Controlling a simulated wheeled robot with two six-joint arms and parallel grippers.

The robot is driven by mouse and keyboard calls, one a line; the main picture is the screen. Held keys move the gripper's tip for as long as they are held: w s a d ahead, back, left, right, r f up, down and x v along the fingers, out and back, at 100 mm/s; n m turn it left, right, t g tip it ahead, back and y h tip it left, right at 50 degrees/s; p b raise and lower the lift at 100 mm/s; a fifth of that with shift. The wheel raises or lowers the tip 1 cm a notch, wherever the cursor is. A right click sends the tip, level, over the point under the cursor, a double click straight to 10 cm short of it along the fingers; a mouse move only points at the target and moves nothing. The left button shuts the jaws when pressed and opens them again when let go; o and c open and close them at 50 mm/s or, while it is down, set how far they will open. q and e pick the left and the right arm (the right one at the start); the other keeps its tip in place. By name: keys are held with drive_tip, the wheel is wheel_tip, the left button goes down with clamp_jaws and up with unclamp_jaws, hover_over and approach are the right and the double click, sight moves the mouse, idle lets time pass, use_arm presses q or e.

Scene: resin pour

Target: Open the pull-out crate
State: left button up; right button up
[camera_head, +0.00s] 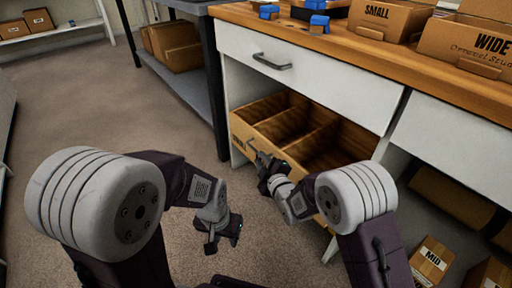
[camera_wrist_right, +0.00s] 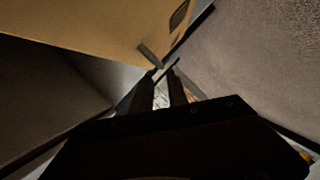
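The pull-out crate (camera_head: 243,131) is a brown open-topped box with dividers, below a white drawer front (camera_head: 300,78). Its compartments show, and its front seems to stand somewhat out from under the drawer. My right gripper (camera_head: 256,158) is at the crate's front panel, with its fingers apart. In the right wrist view the gripper (camera_wrist_right: 162,75) has a gap between its fingers, close to the brown panel (camera_wrist_right: 90,30). Whether they touch it, I cannot tell. My left gripper (camera_head: 222,246) is open and empty, low over the carpet, left of the crate.
The wooden worktop (camera_head: 340,42) above holds blue items (camera_head: 319,22) and boxes marked SMALL (camera_head: 376,16) and WIDE (camera_head: 480,45). More boxes (camera_head: 432,262) lie at lower right. A grey shelf unit (camera_head: 205,97) stands left. The carpet (camera_head: 100,110) on the left is clear.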

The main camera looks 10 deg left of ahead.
sight(255, 151)
drive_tip(key=p+x, duration=0.7)
drive_tip(key=p, duration=0.3)
drive_tip(key=shift+w+a+f, duration=0.15)
drive_tip(key=shift+w+f, duration=0.1)
drive_tip(key=shift+w+a+f, duration=0.1)
drive_tip(key=shift+w+a, duration=0.2)
drive_tip(key=shift+w, duration=0.15)
clamp_jaws()
idle(0.6)
